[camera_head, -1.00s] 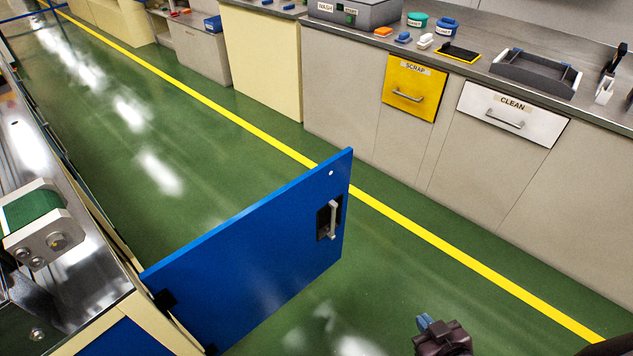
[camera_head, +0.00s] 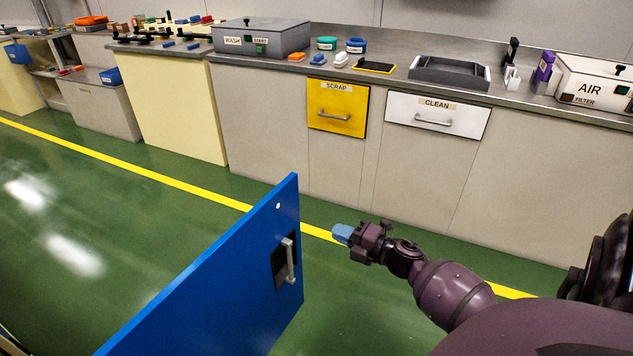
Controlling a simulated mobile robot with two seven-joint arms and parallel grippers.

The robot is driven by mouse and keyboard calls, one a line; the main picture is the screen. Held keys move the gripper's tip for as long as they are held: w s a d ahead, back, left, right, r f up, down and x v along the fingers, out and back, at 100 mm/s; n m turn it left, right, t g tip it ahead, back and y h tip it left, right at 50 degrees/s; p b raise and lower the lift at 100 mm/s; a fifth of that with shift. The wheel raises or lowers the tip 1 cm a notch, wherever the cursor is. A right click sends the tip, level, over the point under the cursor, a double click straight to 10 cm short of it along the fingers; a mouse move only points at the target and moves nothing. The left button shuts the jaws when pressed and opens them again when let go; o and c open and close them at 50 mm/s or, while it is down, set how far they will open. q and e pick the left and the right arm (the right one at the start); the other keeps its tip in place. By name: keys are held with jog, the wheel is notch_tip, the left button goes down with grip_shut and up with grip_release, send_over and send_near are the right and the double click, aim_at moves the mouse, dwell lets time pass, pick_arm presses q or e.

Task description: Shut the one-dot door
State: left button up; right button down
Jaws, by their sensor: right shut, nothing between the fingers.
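The blue door (camera_head: 225,285) stands open, swung out over the green floor in the lower middle of the head view. One white dot shows near its top free corner, above a grey upright handle (camera_head: 289,261) on a dark plate. My right gripper (camera_head: 342,233) is shut and empty, its light blue fingertips pointing left. In the picture it is to the right of the door's free edge, apart from it. The door's hinge side is out of frame. My left gripper is not in view.
A long counter runs along the back, with a yellow SCRAP drawer (camera_head: 337,108) and a white CLEAN drawer (camera_head: 436,116) in its front. A WASH box (camera_head: 262,38) and an AIR box (camera_head: 597,84) stand on it. Green floor (camera_head: 110,215) lies clear left of the door.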

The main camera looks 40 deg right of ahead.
aim_at(288, 211)
jog(key=b+x, duration=0.1)
jog(key=x, duration=1.1)
jog(key=shift+a+f+b, duration=0.1)
jog(key=shift+f+b, duration=0.05)
jog(key=shift+b, duration=0.2)
jog(key=shift+w+a, duration=0.15)
jog(key=shift+w, duration=0.4)
jog(key=shift+w, duration=0.1)
